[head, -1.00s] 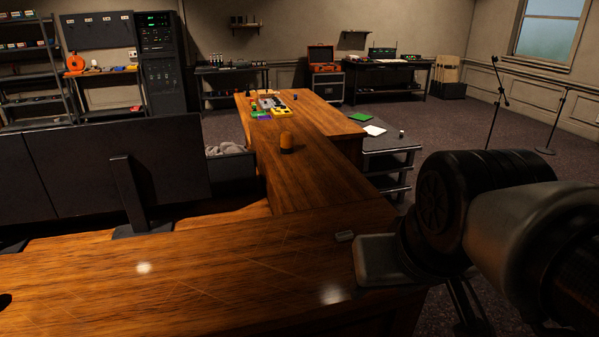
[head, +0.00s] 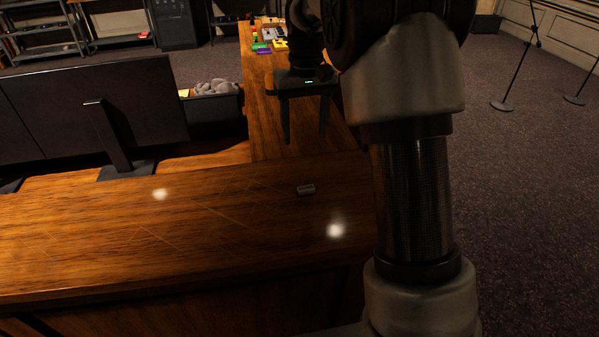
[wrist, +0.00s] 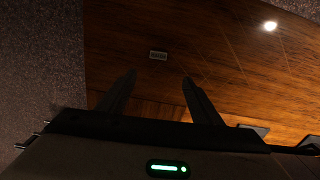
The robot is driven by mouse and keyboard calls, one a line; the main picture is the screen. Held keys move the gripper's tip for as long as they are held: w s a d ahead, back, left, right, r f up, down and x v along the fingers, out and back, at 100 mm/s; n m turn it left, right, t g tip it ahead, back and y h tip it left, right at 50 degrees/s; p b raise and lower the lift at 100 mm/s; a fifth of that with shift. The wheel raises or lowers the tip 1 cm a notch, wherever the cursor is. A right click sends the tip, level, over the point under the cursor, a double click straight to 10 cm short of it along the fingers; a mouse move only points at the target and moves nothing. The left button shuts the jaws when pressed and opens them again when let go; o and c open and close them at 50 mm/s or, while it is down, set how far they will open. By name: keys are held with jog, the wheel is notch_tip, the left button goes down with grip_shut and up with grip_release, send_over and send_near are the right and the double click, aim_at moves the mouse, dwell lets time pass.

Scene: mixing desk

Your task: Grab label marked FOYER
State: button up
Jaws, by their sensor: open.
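A small grey label (head: 306,190) lies flat on the wooden desk in the head view. It also shows in the wrist view (wrist: 158,55), beyond my fingertips and roughly between their lines. Its lettering is too small to read, so I cannot tell whether it says FOYER. My gripper (head: 305,138) is open and empty, fingers pointing down. It is above the desk, farther back than the label in the head view. In the wrist view the two fingers (wrist: 158,75) stand apart with bare wood between them.
The wooden desk (head: 200,225) is clear around the label. A black monitor (head: 100,110) stands at left. Coloured items (head: 270,40) sit at the desk's far end. Microphone stands (head: 525,60) are on the floor at right.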

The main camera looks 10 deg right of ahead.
send_over(306, 188)
jog(key=f, duration=1.1)
jog(key=shift+w+a+f, duration=0.15)
jog(key=shift+a+f, duration=0.1)
jog(key=shift+f, duration=0.15)
jog(key=shift+d+f+p, duration=0.15)
jog(key=shift+f+p, duration=0.2)
jog(key=shift+f, duration=1.05)
jog(key=shift+d+f+p, duration=0.1)
jog(key=shift+f+p, duration=0.2)
jog(key=shift+f, duration=1.05)
jog(key=c, duration=1.1)
